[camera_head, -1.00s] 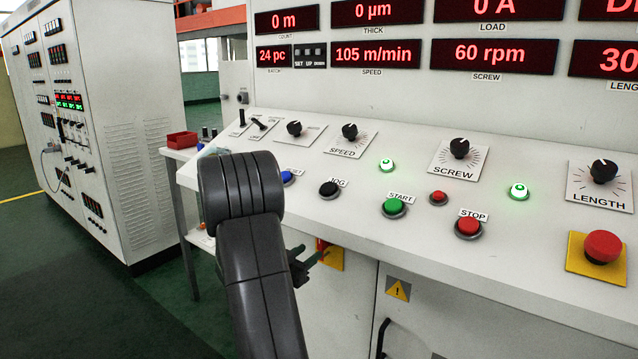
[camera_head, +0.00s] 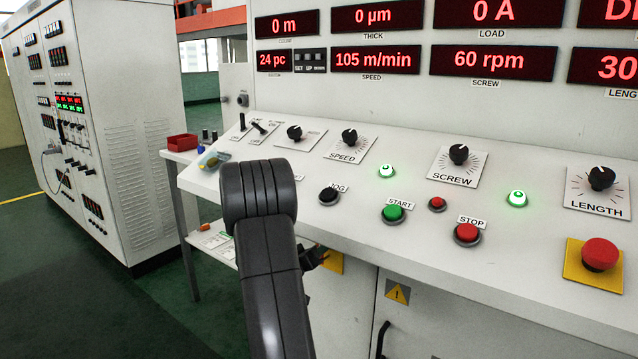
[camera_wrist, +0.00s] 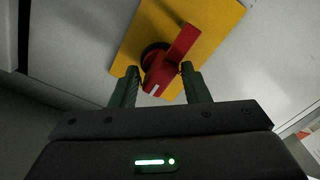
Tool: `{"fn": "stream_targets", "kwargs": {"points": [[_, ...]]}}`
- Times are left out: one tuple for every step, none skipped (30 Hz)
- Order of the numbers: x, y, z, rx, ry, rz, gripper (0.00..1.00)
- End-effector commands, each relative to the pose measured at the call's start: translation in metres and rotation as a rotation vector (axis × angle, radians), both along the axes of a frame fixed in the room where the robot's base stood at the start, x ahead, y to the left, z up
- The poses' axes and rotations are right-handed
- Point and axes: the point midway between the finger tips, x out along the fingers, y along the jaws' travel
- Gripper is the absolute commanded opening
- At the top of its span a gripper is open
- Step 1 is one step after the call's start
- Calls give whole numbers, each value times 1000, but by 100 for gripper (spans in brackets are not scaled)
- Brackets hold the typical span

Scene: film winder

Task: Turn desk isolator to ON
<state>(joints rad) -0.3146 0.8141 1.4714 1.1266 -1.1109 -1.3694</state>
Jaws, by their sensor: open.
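The desk isolator is a red rotary handle (camera_wrist: 172,62) on a yellow plate (camera_wrist: 213,14) in the wrist view. Its bar slants from upper right to lower left, with a white mark on the lower end. My gripper (camera_wrist: 160,82) is open, its green fingers on either side of the lower end of the handle. The right finger is very close to the bar; I cannot tell whether it touches. In the head view my gripper (camera_head: 314,257) is at the desk's front panel, with part of the yellow plate (camera_head: 334,263) behind it. The red handle is hidden there. No ON lettering is readable.
Above is the sloping desk top (camera_head: 330,220) with the green START button (camera_head: 393,212), red STOP button (camera_head: 467,233) and a red emergency button (camera_head: 600,253). A cabinet handle (camera_head: 382,340) is below right. A small side table (camera_head: 181,156) stands at left.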

Motion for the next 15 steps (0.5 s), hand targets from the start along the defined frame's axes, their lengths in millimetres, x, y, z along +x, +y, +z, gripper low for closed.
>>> {"fn": "stream_targets", "kwargs": {"points": [[0, 0, 0, -32, 24, 0, 42], [0, 0, 0, -52, 38, 0, 42], [0, 0, 0, -77, 56, 0, 42], [0, 0, 0, -95, 69, 0, 42], [0, 0, 0, -112, 82, 0, 42], [0, 0, 0, -134, 98, 0, 42], [0, 0, 0, -148, 108, 0, 42], [0, 0, 0, -162, 118, 0, 42], [0, 0, 0, -178, 129, 0, 42], [0, 0, 0, -189, 137, 0, 42], [0, 0, 0, -198, 144, 0, 42], [0, 0, 0, -208, 151, 0, 42], [0, 0, 0, -214, 156, 0, 42], [0, 0, 0, -220, 160, 0, 42], [0, 0, 0, -226, 164, 0, 42]]}}
